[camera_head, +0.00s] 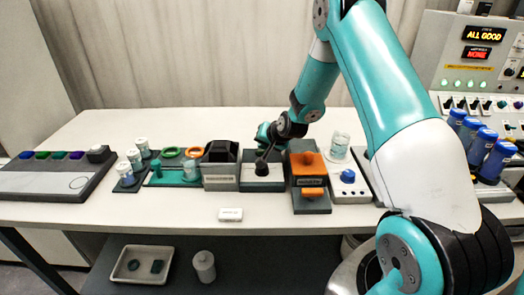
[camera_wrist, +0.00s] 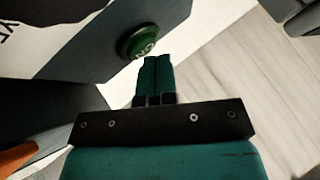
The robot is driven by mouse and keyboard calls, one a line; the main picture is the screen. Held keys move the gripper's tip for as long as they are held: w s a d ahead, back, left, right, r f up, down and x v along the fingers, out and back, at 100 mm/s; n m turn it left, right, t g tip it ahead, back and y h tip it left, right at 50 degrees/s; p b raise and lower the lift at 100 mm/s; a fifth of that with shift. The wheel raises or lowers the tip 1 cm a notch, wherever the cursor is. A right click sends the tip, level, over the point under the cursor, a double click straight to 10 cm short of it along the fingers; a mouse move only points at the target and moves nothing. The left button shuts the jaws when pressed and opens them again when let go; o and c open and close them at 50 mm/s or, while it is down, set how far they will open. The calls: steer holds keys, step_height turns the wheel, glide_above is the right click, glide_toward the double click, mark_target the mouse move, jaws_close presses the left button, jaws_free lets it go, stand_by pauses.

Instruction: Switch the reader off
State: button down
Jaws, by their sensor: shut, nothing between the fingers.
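A round green button (camera_wrist: 140,41) with pale lettering, apparently "ON", is set in a dark grey housing in the wrist view. My gripper (camera_wrist: 154,62) is shut and empty, its teal fingertips together close below and right of the button; I cannot tell if they touch it. In the head view my gripper (camera_head: 263,139) is low at the back of the table, behind a grey unit with a black knob (camera_head: 262,170). The button is hidden there. No readable label shows which unit is the reader.
An orange-topped unit (camera_head: 308,170) and a black-topped grey unit (camera_head: 221,165) flank the knob unit. A clear jar (camera_head: 339,147) and blue-capped bottles (camera_head: 482,142) stand to the right. The white table (camera_head: 130,207) is largely clear in front.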

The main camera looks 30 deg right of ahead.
mark_target(263, 151)
steer(key=shift+r, duration=0.2)
step_height(263, 151, up, 6)
steer(key=p, duration=0.4)
stand_by(0.6)
steer(key=shift+a+r, duration=0.15)
steer(key=shift+a, duration=0.05)
steer(key=s+a+r+n+g+y, duration=0.1)
steer(key=s+a+r+n, duration=0.1)
steer(key=s+a+r, duration=0.3)
steer(key=s+a+r+n+g+y, duration=0.2)
steer(key=s+a+r+n, duration=0.1)
steer(key=a, duration=0.5)
steer(key=s+a+r+n+g+y, duration=0.1)
steer(key=s+a+r+n, duration=0.1)
steer(key=s+a+r, duration=0.3)
steer(key=s+a+r+n+g, duration=0.2)
steer(key=s+a+n, duration=0.2)
steer(key=s, duration=0.6)
steer(key=s+a+r+n+g, duration=0.2)
steer(key=s+a+r+n, duration=0.1)
steer(key=s, duration=0.8)
steer(key=shift+s+a+n+g, duration=0.2)
steer(key=shift+a+n+g, duration=0.2)
steer(key=shift+a+n, duration=0.35)
